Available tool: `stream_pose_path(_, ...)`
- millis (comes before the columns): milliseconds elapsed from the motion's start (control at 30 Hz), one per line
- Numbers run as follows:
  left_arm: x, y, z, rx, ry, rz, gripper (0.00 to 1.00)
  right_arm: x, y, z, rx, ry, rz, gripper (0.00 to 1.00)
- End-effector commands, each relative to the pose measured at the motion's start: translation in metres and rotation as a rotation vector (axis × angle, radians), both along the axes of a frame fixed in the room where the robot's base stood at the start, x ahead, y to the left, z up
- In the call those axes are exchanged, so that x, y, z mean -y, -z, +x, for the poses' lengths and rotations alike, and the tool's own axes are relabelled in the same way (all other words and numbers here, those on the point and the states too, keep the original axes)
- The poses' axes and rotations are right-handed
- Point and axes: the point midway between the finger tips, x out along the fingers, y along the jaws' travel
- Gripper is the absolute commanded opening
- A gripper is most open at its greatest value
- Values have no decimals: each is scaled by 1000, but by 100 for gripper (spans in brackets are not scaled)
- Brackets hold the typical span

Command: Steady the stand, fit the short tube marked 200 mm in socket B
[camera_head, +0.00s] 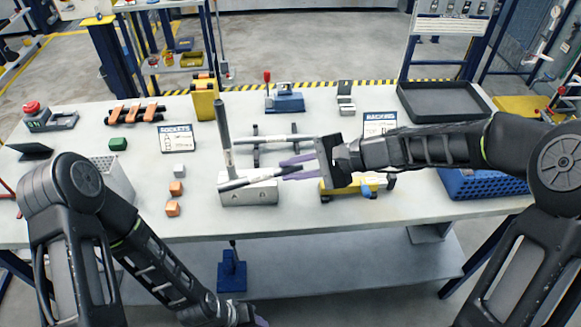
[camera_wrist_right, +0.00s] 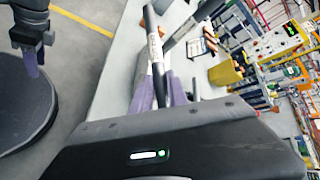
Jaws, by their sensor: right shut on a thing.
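My right gripper (camera_head: 300,167) is shut on a grey tube (camera_head: 248,182) with a dark end. The tube lies nearly level, pointing left across the metal stand (camera_head: 262,195). It also shows between the purple fingers in the right wrist view (camera_wrist_right: 155,50), with a pale label too small to read. I cannot tell whether it touches the stand. A dark-topped tube (camera_head: 222,120) stands upright at the stand's left end. The socket openings and letters are hidden or unreadable. My left gripper (camera_head: 260,321) is mostly cut off at the bottom edge, away from the stand.
Another pale tube (camera_head: 275,138) lies on a dark cradle behind the stand. A sockets card (camera_head: 180,136) stands to the left. Small orange blocks (camera_head: 173,208) lie left of the stand. A yellow fixture (camera_head: 345,189) and a blue basket (camera_head: 480,184) are on the right.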

Motion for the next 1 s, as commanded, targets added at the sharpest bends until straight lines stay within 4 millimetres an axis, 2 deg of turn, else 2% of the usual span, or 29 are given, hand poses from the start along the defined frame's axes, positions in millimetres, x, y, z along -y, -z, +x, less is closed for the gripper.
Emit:
stream_pose_path(367,0,0,0,0,0,0,45,-3,-3,0,15,-6,-41,0)
stream_pose_path(567,0,0,0,0,0,0,45,-24,-12,-4,65,-52,-185,0)
stream_pose_path(667,0,0,0,0,0,0,45,-38,-26,1,102,-95,-276,0)
stream_pose_path(767,0,0,0,0,0,0,45,-53,-47,10,156,-171,-381,0)
stream_pose_path(1000,0,0,0,0,0,0,45,-87,-121,27,458,-668,-632,0)
